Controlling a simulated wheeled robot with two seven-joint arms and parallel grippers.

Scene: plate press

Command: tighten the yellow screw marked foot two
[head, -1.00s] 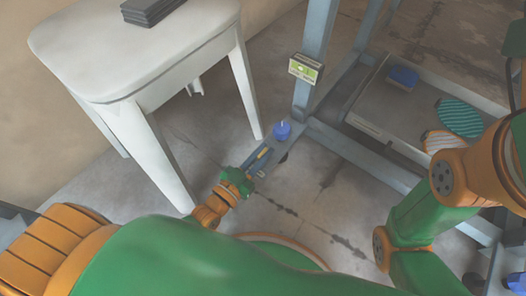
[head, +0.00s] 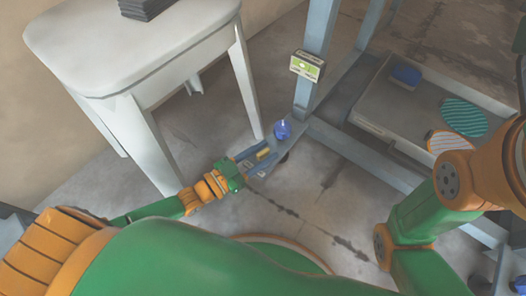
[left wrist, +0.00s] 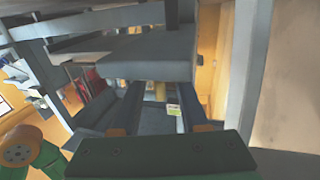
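A small yellow piece (head: 263,153), which looks like the yellow screw, shows low on the grey foot of the frame. I cannot read a foot two mark on it. My left gripper (head: 266,160) is low by that foot, with its fingers apart and the yellow piece seen between or just beyond them. I cannot tell whether they touch it. In the left wrist view the two fingers (left wrist: 163,100) are also apart, with nothing seen gripped. The yellow screw cannot be made out there. My right arm shows at the right, but its gripper is not in view.
A blue knob (head: 282,130) stands on the foot just beyond my left gripper. A grey post (head: 303,95) carries a green and white label (head: 307,67). A white table (head: 130,45) stands at the left. A low platform (head: 372,110) holds a blue block (head: 405,76).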

